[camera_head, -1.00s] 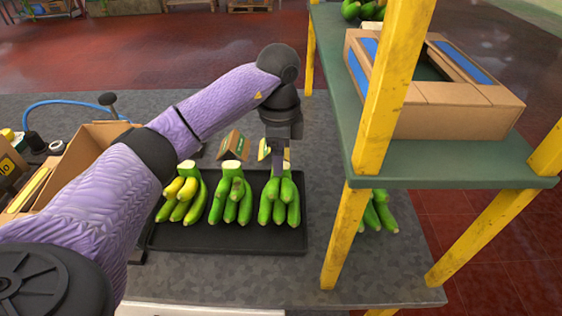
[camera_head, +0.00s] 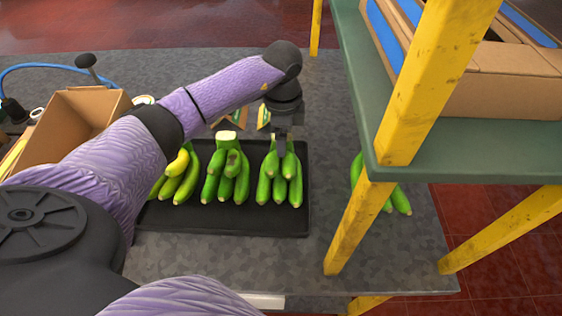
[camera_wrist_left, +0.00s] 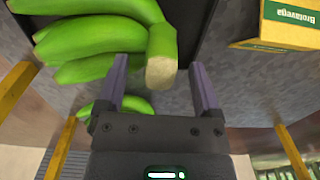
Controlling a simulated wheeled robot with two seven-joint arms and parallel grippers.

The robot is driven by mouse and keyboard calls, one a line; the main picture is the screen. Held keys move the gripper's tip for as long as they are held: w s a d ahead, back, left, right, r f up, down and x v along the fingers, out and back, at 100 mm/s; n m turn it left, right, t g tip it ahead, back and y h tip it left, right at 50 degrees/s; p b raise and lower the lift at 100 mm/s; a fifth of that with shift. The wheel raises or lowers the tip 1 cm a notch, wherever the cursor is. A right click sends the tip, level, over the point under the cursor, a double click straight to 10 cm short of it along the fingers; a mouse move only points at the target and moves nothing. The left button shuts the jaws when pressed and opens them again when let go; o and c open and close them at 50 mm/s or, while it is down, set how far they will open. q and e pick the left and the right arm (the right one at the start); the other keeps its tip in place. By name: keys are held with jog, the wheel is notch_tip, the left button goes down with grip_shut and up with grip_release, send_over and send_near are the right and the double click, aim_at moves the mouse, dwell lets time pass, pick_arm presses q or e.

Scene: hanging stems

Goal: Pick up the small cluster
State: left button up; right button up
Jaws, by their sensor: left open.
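A black tray (camera_head: 255,222) holds three banana clusters in a row. The left one (camera_head: 175,180) is partly yellow and partly hidden by my arm. The middle one (camera_head: 227,178) and the right one (camera_head: 280,185) are green. My left gripper (camera_head: 280,150) is over the crown end of the right cluster. In the left wrist view its fingers (camera_wrist_left: 160,66) are open, with the cut crown of a green cluster (camera_wrist_left: 100,38) between them. I see no grip on it. Another green cluster (camera_head: 400,200) lies under the shelf. My right gripper is out of view.
A green shelf (camera_head: 470,165) on yellow posts (camera_head: 358,225) stands close to the right, bearing a cardboard box (camera_head: 500,90). An open cardboard box (camera_head: 80,110) is at the left. A small yellow-green carton (camera_wrist_left: 280,22) lies near the gripper.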

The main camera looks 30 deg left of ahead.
pick_arm(q)
jog(key=shift+r, duration=0.1)
grip_shut()
dwell(0.3)
